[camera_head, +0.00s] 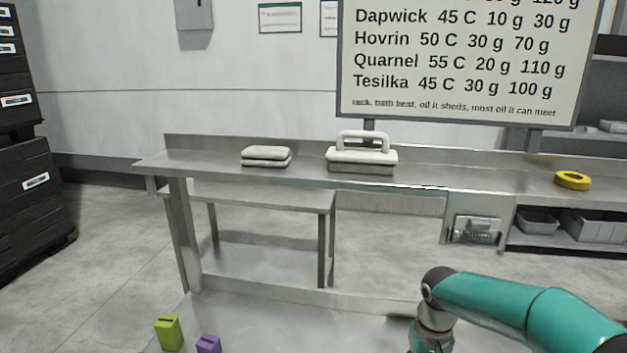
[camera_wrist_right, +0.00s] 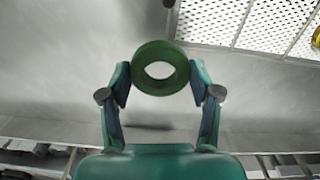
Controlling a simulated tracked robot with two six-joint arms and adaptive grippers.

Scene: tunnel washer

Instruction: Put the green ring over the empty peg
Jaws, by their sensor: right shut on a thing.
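The green ring (camera_wrist_right: 160,50) is between the two fingers of my right gripper (camera_wrist_right: 159,80) in the right wrist view, with its open hole facing the camera. The gripper is shut on the ring's outer sides. In the head view my right arm comes in from the lower right; its gripper is cut off by the lower edge and the green ring does not show. No peg can be made out clearly in either view. My left gripper is not in view.
Green (camera_head: 169,333) and purple (camera_head: 208,344) blocks are low left. A perforated panel (camera_wrist_right: 265,22) shows in the wrist view.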

